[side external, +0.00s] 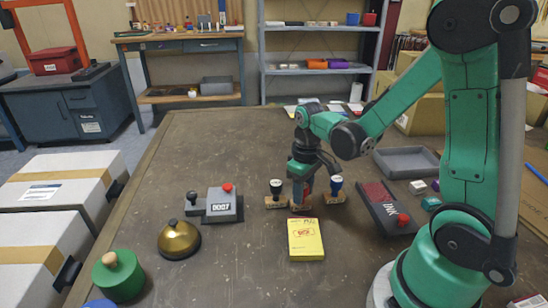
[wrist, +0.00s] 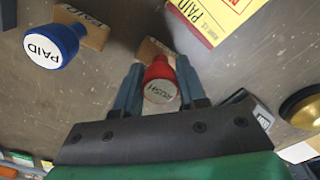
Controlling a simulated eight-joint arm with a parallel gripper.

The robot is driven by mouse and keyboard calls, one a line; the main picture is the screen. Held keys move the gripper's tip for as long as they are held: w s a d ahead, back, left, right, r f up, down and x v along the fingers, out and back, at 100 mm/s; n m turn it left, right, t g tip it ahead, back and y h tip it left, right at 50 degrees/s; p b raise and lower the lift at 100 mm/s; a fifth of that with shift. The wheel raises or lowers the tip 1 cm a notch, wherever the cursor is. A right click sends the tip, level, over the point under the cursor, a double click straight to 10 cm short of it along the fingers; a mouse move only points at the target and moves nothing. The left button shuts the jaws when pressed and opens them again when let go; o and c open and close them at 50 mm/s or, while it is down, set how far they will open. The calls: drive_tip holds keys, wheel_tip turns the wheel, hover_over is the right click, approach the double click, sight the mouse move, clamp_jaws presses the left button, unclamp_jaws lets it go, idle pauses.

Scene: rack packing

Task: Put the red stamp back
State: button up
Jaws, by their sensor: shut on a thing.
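The red stamp (wrist: 160,85) shows in the wrist view with a round pale top marked RUSH. My gripper (wrist: 158,92) is shut on it, one finger on each side. A small wooden block (wrist: 155,48) shows just beyond the stamp; I cannot tell whether the stamp is seated in it. In the side view my gripper (side external: 303,188) is low over the table and mostly hides the stamp. The wooden block (side external: 300,210) shows beneath it. A dark stamp (side external: 276,187) stands at a wooden block on the left, and a blue stamp (side external: 335,184) on the right.
A yellow pad (side external: 306,240) lies in front of the gripper. A numbering machine (side external: 222,205), a brass bell (side external: 179,239) and a green knobbed object (side external: 118,275) are to the left. A dark ink pad (side external: 387,207) and a grey tray (side external: 405,160) are to the right.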

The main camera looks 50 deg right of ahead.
drive_tip(key=shift+f, duration=0.15)
drive_tip(key=o, duration=1)
wheel_tip(320, 180, up, 12)
drive_tip(key=a+f+t, duration=0.1)
drive_tip(key=a+t, duration=0.6)
drive_tip(key=a, duration=0.1)
drive_tip(key=shift+s+a, duration=0.35)
drive_tip(key=shift+s, duration=0.05)
